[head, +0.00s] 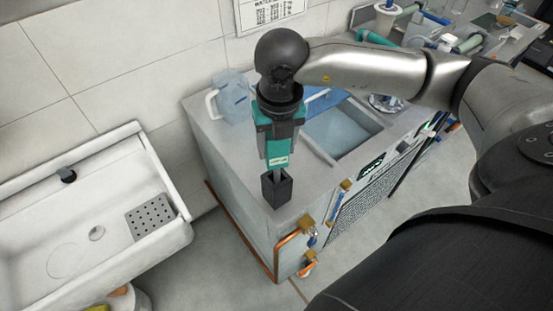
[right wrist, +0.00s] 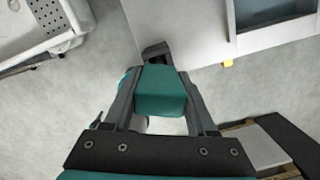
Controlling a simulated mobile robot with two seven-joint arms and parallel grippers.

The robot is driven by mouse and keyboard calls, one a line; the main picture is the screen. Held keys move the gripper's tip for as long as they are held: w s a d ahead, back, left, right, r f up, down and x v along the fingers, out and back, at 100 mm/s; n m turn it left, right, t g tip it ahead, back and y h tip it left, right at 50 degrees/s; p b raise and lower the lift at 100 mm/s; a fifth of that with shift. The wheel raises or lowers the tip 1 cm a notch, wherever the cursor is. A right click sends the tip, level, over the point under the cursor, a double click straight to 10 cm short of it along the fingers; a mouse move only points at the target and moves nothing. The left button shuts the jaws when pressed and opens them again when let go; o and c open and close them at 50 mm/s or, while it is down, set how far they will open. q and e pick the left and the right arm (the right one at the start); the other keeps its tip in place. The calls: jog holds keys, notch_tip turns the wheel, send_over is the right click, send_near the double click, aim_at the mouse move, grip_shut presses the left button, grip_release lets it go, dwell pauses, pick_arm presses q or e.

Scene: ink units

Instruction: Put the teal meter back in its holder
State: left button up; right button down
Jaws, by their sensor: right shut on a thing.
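The teal meter (head: 278,150) hangs upright below my right gripper (head: 278,132), which is shut on it. Its narrow grey lower part points down at the black holder (head: 276,190), a small open-topped box at the counter's near corner. The lower tip meets the holder's opening in the picture; I cannot tell how far inside it is. The right wrist view shows the meter (right wrist: 161,92) between both fingers of the gripper (right wrist: 160,95), with part of the dark holder (right wrist: 155,51) beyond it. My left gripper is not in view.
The grey counter (head: 222,146) has a blue jug (head: 232,97) at the back and a recessed basin (head: 342,130) right of the holder. A white sink (head: 60,215) stands left, across a floor gap. Pipes and valves (head: 309,222) stick out from the counter's front.

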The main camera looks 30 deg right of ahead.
aim_at(276, 161)
jog(key=shift+f, duration=2.35)
jog(key=shift+f+b, duration=0.15)
jog(key=shift+b, duration=0.15)
jog(key=shift+c, duration=1)
grip_release()
jog(key=r, duration=0.4)
jog(key=s+r, duration=0.1)
jog(key=r, duration=0.7)
jog(key=shift+s+a+r+p, duration=0.2)
jog(key=shift+a+p, duration=0.1)
jog(key=shift+p, duration=0.1)
